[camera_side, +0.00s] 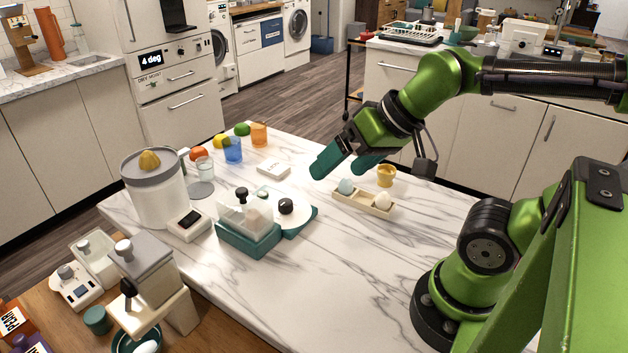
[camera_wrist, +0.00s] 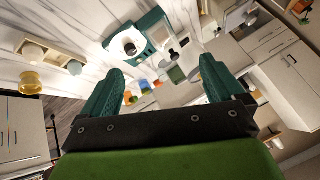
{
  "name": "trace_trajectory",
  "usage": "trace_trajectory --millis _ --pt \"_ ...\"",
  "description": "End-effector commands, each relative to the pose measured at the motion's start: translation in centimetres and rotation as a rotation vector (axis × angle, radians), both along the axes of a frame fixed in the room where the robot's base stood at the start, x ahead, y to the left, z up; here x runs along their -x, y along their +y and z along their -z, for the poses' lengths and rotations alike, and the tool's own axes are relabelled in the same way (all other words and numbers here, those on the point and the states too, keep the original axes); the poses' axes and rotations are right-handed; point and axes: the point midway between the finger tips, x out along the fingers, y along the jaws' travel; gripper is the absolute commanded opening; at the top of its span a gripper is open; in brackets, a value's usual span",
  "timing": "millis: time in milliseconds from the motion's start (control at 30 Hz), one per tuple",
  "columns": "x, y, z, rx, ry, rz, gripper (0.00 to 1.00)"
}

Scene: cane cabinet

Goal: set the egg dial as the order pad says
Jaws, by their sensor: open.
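My gripper (camera_side: 340,172) is open and empty above the marble counter, left of and above the egg tray. In the wrist view its two teal fingers (camera_wrist: 160,87) stand wide apart. A round black knob (camera_side: 286,206) sits on a white plate over a teal base, which looks like the egg dial; it also shows in the wrist view (camera_wrist: 130,48). The gripper is apart from it. A small white block (camera_side: 273,170) with faint dark marks lies behind the dial and may be the order pad; its writing is too small to read.
A wooden tray (camera_side: 363,203) holds a bluish egg (camera_side: 346,186) and a white egg (camera_side: 382,201). A yellow cup (camera_side: 386,177) stands behind it. A clear-topped teal box (camera_side: 247,225) adjoins the dial. A white juicer (camera_side: 155,190) stands left. The counter's front middle is clear.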

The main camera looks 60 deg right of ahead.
Motion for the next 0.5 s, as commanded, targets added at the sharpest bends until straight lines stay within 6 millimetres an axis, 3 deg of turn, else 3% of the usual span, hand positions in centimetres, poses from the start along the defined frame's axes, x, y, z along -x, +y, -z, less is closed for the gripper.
trace_trajectory --millis 33,200,500 --pt "0.0 0.0 0.2 0.000 0.009 -0.001 0.86" --pt "-1.7 -0.2 1.4 0.001 0.094 0.000 0.65" --pt "-10.4 -2.7 3.0 0.165 0.327 -0.192 0.65"
